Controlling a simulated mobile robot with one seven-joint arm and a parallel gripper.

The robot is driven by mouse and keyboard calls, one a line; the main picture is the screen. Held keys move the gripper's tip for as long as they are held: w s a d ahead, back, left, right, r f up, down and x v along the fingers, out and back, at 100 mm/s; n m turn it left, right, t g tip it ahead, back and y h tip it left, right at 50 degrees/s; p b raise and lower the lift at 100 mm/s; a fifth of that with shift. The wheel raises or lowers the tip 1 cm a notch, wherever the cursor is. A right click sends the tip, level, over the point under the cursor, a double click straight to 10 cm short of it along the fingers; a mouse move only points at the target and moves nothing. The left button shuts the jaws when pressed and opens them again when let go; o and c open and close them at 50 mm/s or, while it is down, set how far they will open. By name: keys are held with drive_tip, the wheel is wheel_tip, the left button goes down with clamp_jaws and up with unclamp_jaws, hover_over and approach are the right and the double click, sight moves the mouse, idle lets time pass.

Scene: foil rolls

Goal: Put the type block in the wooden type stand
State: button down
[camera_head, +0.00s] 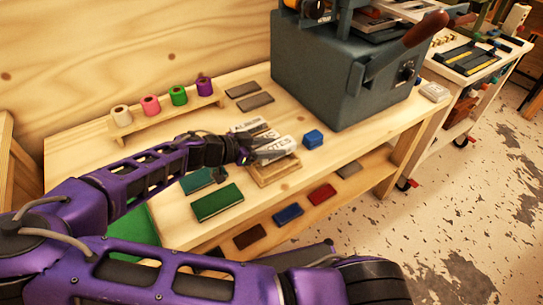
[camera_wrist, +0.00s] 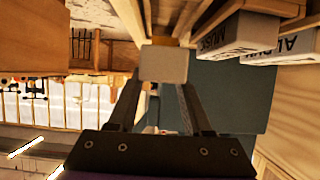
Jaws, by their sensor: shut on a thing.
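My gripper (camera_head: 260,150) is over the workbench, close above the wooden type stand (camera_head: 278,174). In the wrist view its two fingers (camera_wrist: 162,88) are shut on a pale grey type block (camera_wrist: 164,64), seen end-on. Two lettered type blocks, one reading "MUSIC" (camera_wrist: 238,36) and one starting "ALBU" (camera_wrist: 292,46), are beside the held block at the right. In the head view, pale lettered blocks (camera_head: 249,125) show around the gripper and the stand. I cannot tell whether the held block touches the stand.
Green (camera_head: 217,202) and teal (camera_head: 197,181) slabs lie at the front. A rack (camera_head: 167,119) with several coloured foil rolls stands at the back left. A lower shelf (camera_head: 335,183) holds more slabs.

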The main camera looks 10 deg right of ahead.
drive_tip(key=shift+f, duration=1.55)
drive_tip(key=shift+f+b, duration=0.35)
drive_tip(key=shift+b, duration=0.15)
drive_tip(key=shift+c, duration=1.6)
unclamp_jaws()
drive_tip(key=shift+r, duration=0.1)
drive_tip(key=shift+r+p, duration=0.3)
drive_tip(key=shift+p, duration=0.1)
drive_tip(key=p+v, duration=0.1)
drive_tip(key=v, duration=1.1)
